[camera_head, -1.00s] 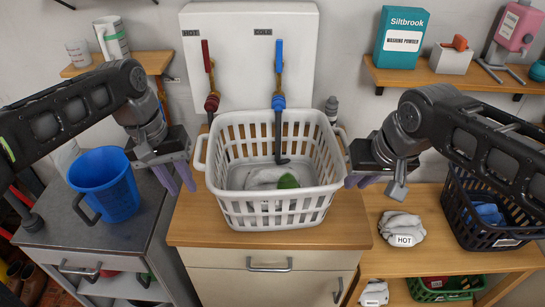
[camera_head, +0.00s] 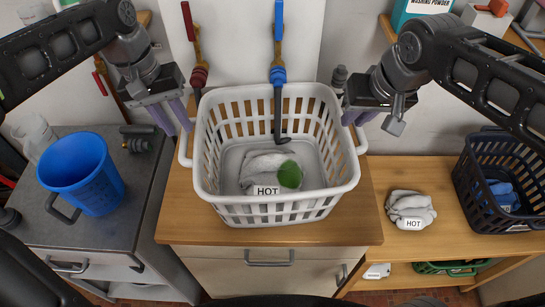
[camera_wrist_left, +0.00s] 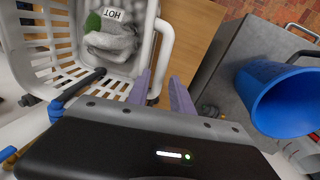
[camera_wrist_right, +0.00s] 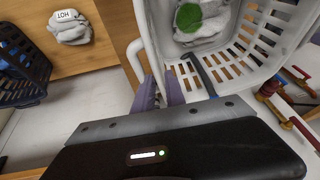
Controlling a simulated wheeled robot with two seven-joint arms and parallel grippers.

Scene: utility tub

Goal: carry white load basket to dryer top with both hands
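The white load basket (camera_head: 275,210) stands upright on the wooden-topped cabinet, with a looped handle on each side. Inside lie a grey cloth with a HOT label (camera_head: 265,190) and a green item (camera_head: 290,175). My left gripper (camera_head: 172,122) is open at the left handle; in the left wrist view its fingers (camera_wrist_left: 162,88) stand either side of the handle loop (camera_wrist_left: 165,50). My right gripper (camera_head: 357,118) is at the right handle; in the right wrist view its fingers (camera_wrist_right: 161,88), parted, flank the handle (camera_wrist_right: 137,62). Firm contact is not visible. No dryer is clearly identifiable.
A blue bucket (camera_head: 90,185) stands on the grey-topped unit (camera_head: 130,225) at left. Red and blue taps (camera_head: 278,70) hang behind the basket; a dark hose reaches into it. At right are a HOT-labelled cloth bundle (camera_head: 410,208) and a black crate (camera_head: 480,215).

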